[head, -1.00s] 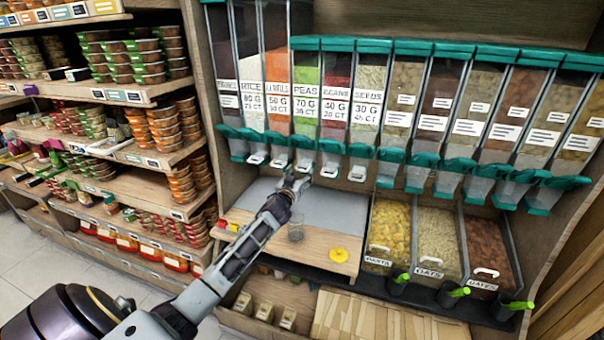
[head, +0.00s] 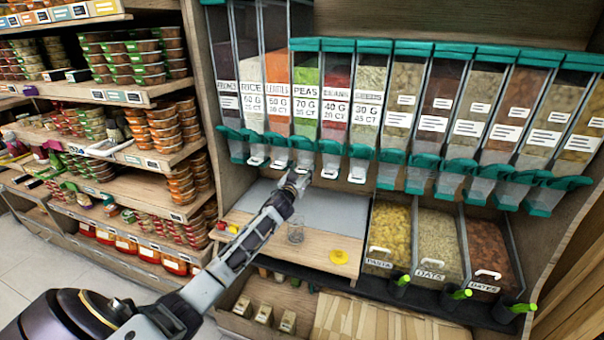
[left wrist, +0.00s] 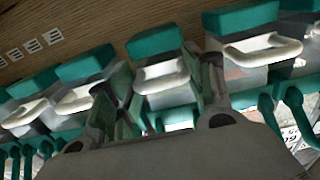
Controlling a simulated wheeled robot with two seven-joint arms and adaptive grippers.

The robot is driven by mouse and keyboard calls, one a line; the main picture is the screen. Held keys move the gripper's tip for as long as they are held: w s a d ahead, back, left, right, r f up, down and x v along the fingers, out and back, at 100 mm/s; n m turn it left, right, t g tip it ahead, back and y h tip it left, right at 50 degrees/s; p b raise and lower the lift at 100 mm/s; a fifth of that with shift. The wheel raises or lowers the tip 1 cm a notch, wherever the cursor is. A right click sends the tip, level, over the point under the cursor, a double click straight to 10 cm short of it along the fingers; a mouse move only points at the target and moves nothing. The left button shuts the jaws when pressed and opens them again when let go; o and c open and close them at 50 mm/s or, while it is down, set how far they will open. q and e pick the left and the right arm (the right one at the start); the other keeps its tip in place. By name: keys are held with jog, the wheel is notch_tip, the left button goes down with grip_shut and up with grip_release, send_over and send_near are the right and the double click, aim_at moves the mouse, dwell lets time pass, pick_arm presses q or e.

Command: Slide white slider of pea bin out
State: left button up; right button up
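The pea bin (head: 306,95) is a clear dispenser with green contents, a "PEAS" label and a teal spout. My left gripper (head: 299,174) is at the front of this spout and hides most of the white slider there. In the left wrist view, my left gripper (left wrist: 166,92) is open, with one finger on each side of a white slider handle (left wrist: 162,76). I cannot tell whether the fingers touch it. Neighbouring white handles show to the left (left wrist: 80,99) and right (left wrist: 262,50). My right gripper is not in view.
Similar dispensers stand close on both sides, including lentils (head: 277,95) and beans (head: 336,95). Below my left arm are a clear cup (head: 296,232) and a yellow item (head: 339,257) on a wooden counter (head: 310,248).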

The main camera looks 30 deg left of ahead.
pick_arm(q)
jog(key=c, duration=0.8)
jog(key=p+v, duration=0.1)
jog(key=v, duration=0.2)
jog(key=shift+s+d+f, duration=0.1)
jog(key=shift+s+d, duration=0.1)
jog(key=shift+d+f, duration=0.1)
jog(key=shift+f, duration=0.05)
jog(key=shift+c, duration=0.2)
jog(key=shift+f, duration=0.25)
jog(key=o, duration=1)
jog(key=shift+o, duration=1.4)
jog(key=v, duration=1.1)
jog(key=shift+s+a+r, duration=0.3)
jog(key=shift+s+r, duration=0.15)
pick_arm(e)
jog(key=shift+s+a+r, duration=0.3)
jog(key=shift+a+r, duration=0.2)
